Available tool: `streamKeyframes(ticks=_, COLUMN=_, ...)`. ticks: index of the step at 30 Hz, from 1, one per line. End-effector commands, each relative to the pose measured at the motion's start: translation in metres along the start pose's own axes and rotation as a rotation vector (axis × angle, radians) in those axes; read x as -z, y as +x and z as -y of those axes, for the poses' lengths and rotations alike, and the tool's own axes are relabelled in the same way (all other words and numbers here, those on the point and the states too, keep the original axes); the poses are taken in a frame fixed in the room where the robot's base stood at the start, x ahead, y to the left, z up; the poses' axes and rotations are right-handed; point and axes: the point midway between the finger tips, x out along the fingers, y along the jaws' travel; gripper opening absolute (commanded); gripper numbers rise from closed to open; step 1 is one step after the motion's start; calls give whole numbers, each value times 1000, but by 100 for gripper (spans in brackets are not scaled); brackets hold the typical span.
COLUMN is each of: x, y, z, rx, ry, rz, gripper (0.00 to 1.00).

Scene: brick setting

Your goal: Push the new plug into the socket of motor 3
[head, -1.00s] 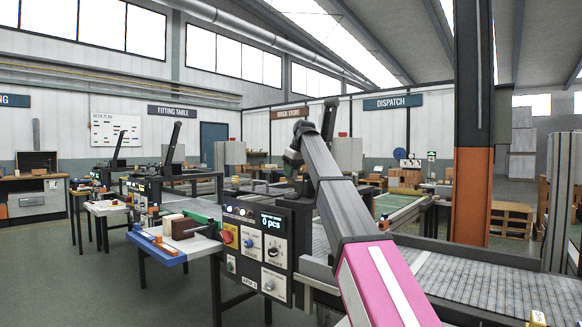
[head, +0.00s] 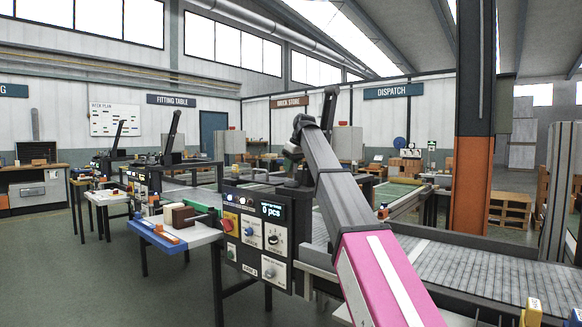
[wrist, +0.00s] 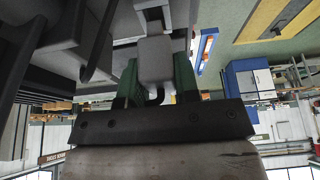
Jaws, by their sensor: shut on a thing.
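My gripper (wrist: 156,88) has green fingers and is shut on a light grey plug (wrist: 156,57) in the wrist view. Beyond the plug, a larger grey housing (wrist: 185,14) fills the top of that view. The plug points at this housing and appears close to it; I cannot tell whether it is in a socket. In the head view my gripper (head: 292,153) is small, at the far end of my arm above the conveyor area. The plug and the motor numbers are not readable there.
A control box (head: 262,235) with a display reading "0 pcs" stands left of my arm. A small table (head: 190,238) with bricks is beside it. The floor at left is open.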

Motion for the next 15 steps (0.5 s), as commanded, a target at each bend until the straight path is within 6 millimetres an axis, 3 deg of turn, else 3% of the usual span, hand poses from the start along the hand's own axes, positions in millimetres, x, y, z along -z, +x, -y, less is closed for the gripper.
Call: streamKeyframes(ticks=15, x=-2, y=5, z=0, rx=0, ry=0, rz=0, gripper=6)
